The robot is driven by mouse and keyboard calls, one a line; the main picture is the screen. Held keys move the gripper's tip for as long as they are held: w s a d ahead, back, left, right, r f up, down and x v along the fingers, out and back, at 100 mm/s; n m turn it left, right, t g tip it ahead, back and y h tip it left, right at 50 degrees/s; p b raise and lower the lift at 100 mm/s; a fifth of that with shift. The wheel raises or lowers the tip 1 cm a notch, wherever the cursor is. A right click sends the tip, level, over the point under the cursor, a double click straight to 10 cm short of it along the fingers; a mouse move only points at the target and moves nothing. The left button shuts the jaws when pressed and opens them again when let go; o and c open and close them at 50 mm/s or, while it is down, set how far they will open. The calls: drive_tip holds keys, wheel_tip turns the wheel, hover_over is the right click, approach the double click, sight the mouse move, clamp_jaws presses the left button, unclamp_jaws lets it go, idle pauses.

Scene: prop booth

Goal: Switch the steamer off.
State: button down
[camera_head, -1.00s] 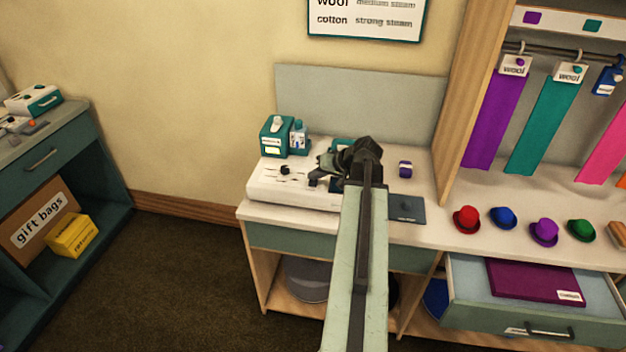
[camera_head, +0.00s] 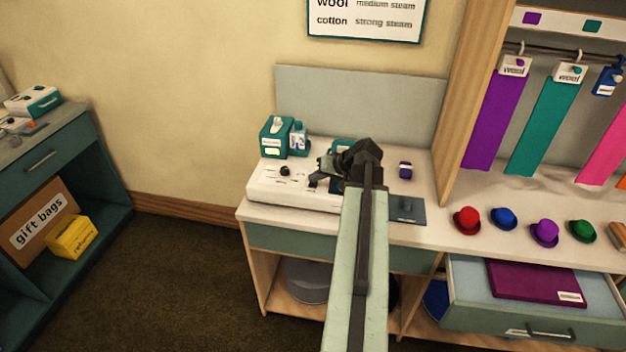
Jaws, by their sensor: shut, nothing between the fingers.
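The steamer seems to be the white flat unit (camera_head: 290,194) on the counter, with a small black knob (camera_head: 285,171) and dark marks on its top. My gripper (camera_head: 318,181) is over the right part of this unit, to the right of the knob and apart from it. It is shut and empty. My arm hides the right end of the unit, and I cannot read the knob's setting.
A teal box (camera_head: 274,138) and a small bottle (camera_head: 298,137) stand behind the unit. A purple-labelled jar (camera_head: 405,170) and a dark plate (camera_head: 408,211) are to the right. Several small hats, such as the red hat (camera_head: 467,220), line the counter above an open drawer (camera_head: 540,312).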

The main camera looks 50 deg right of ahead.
sight(316, 184)
drive_tip(key=shift+r, duration=0.1)
wheel_tip(316, 184, up, 6)
drive_tip(key=p, duration=0.6)
drive_tip(key=shift+r, duration=0.15)
drive_tip(key=shift+s, duration=0.1)
idle(0.9)
